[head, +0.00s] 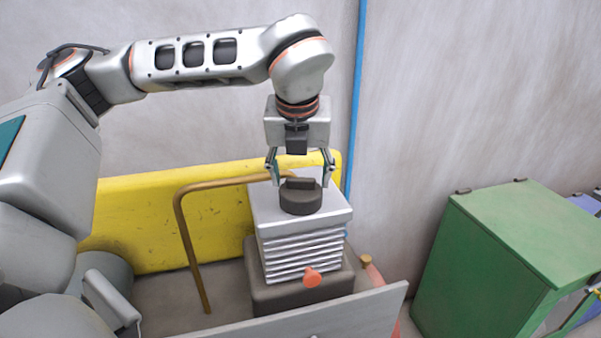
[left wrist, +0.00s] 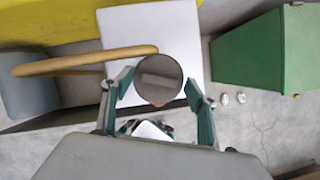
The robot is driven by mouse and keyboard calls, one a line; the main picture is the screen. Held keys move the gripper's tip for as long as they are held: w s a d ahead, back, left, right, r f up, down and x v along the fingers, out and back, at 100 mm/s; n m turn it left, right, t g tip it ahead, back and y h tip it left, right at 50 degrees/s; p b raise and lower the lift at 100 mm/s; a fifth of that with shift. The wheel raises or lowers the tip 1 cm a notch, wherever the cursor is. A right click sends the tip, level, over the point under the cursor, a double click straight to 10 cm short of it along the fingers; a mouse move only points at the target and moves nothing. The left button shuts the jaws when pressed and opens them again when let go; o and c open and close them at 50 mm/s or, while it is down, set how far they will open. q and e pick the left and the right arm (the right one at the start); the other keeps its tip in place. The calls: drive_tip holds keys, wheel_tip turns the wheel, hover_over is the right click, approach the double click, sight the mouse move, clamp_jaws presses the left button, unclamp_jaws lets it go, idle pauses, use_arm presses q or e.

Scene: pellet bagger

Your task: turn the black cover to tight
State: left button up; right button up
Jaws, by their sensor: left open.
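The black cover (head: 301,200) is a round dark cap with a raised bar across its top, on the white ribbed housing (head: 300,250). In the left wrist view the cover (left wrist: 158,92) shows as a disc between my fingertips. My left gripper (head: 300,172) points straight down just above the cover, its fingers spread to either side of the bar. It is open; the left wrist view also shows the open fingers (left wrist: 161,92) apart from each other. Whether either finger touches the cover is unclear. My right gripper is not in view.
A bent brown pipe (head: 183,230) runs close beside the left finger. A yellow panel (head: 150,222) stands behind, with a blue vertical pipe (head: 355,100) on the wall. An orange knob (head: 312,278) sits on the front. A green cabinet (head: 490,260) stands at right.

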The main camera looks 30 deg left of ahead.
use_arm(q)
drive_tip(key=c, duration=1.1)
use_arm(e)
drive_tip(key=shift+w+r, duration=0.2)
